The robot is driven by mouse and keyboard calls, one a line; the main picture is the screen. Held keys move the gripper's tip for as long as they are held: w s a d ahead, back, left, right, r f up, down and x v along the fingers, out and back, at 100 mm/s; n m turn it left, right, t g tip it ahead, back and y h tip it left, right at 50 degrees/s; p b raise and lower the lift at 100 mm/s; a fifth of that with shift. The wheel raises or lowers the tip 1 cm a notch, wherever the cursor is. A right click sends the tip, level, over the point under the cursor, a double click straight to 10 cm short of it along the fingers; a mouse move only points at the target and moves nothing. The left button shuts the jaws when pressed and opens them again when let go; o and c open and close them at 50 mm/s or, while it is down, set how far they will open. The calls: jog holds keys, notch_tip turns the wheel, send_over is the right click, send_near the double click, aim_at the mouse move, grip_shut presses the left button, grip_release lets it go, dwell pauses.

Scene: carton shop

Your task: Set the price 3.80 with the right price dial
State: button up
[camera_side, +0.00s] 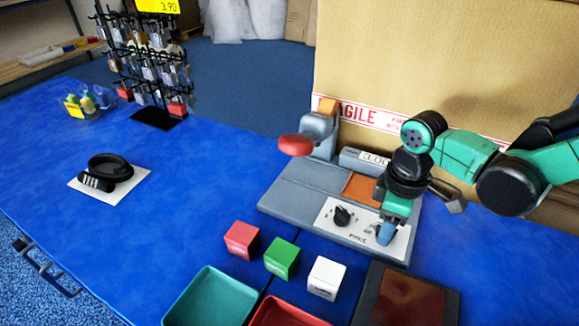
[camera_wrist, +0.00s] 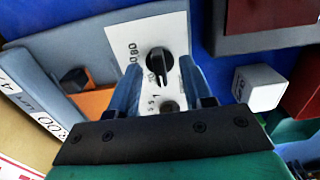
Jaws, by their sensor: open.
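The price machine (camera_side: 290,195) is a grey station with a white dial panel (camera_side: 400,245) at its front right. The left dial (camera_side: 343,215) is black and uncovered in the side view. The right price dial (camera_wrist: 160,62) is black, with printed numbers around it, and is hidden behind my gripper in the side view. My gripper (camera_side: 385,236) is open and low over that dial. In the wrist view my gripper (camera_wrist: 161,70) has one finger on each side of it; I cannot tell whether they touch. The price display (camera_side: 372,160) seems to end in "00".
Red (camera_side: 241,240), green (camera_side: 281,258) and white (camera_side: 326,278) cubes stand in front of the machine. A yellow sign (camera_side: 158,6) reads 3.90. A large carton (camera_side: 430,60) stands behind.

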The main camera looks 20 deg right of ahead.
grip_shut()
